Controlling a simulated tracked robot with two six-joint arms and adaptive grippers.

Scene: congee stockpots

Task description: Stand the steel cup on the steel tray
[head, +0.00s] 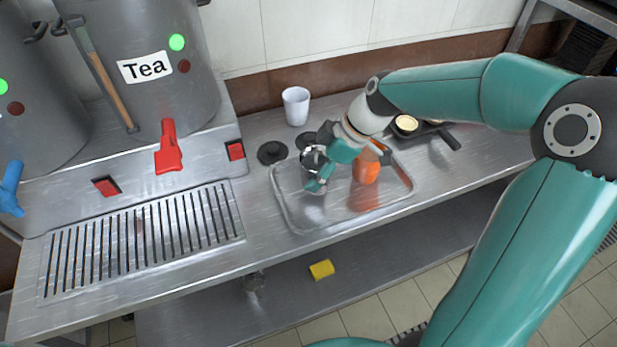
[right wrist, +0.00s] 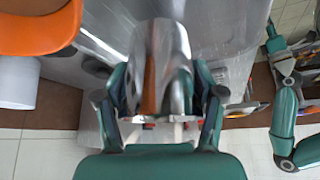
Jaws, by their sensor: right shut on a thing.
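The steel cup (head: 312,160) is upright or nearly so over the left part of the steel tray (head: 300,226) in the head view. I cannot tell whether its base touches the tray. My right gripper (head: 319,172) is shut on the cup, and its fingers hide part of it. In the right wrist view the shiny cup (right wrist: 158,65) sits between the two fingers of the gripper (right wrist: 160,92). My left gripper is not in view.
An orange cup (head: 366,169) stands on the tray, right of the steel cup. A white cup (head: 296,106) stands behind the tray. Dark discs (head: 271,153) lie by its back left corner. The Tea stockpot (head: 150,95) with a red tap (head: 168,150) stands left.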

